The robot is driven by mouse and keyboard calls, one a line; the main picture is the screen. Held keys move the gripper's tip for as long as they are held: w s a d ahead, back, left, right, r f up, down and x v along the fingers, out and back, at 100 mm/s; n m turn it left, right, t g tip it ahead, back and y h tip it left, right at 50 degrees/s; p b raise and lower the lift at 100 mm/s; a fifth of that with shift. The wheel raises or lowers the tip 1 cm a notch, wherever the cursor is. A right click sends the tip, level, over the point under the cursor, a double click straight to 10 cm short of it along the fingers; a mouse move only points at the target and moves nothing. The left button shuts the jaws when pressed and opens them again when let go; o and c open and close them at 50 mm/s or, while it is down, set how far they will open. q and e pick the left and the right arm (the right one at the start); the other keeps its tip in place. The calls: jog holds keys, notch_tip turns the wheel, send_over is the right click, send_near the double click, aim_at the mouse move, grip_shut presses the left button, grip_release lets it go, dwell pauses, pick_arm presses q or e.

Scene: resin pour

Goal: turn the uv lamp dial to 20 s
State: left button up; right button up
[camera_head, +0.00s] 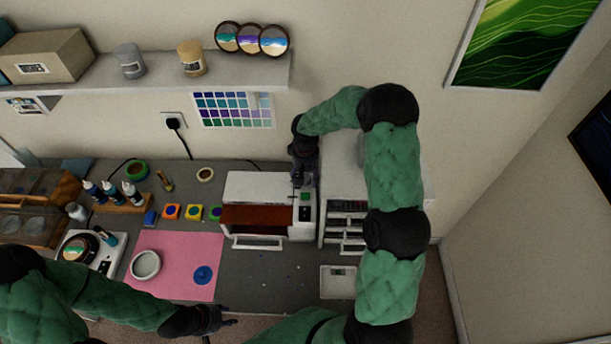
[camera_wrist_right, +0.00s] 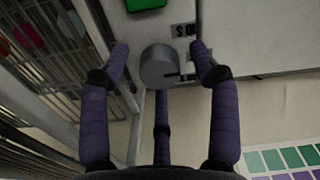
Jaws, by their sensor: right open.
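The UV lamp (camera_head: 262,187) is a white box with a red-brown front opening, on the grey bench. Its right side panel carries a green patch (camera_head: 305,197). In the right wrist view the grey round dial (camera_wrist_right: 158,66) sits on the white panel, with a dark notch at its edge. A small display (camera_wrist_right: 183,31) beside it reads upside down and is partly cut by a finger. My right gripper (camera_head: 303,178) is open over the lamp's panel, its fingers on either side of the dial, with no clear contact. My left gripper (camera_head: 222,322) is empty at the bench's front edge, away from the lamp.
A drawer unit (camera_head: 345,222) stands right of the lamp, close to my right arm. A pink mat (camera_head: 178,262) holds a round white mould (camera_head: 146,264) and a blue disc (camera_head: 203,275). A small scale (camera_head: 338,282) lies front right. A shelf (camera_head: 180,76) hangs above.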

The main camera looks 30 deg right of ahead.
aim_at(306, 177)
notch_tip(306, 177, up, 12)
dwell(0.6)
dwell(0.5)
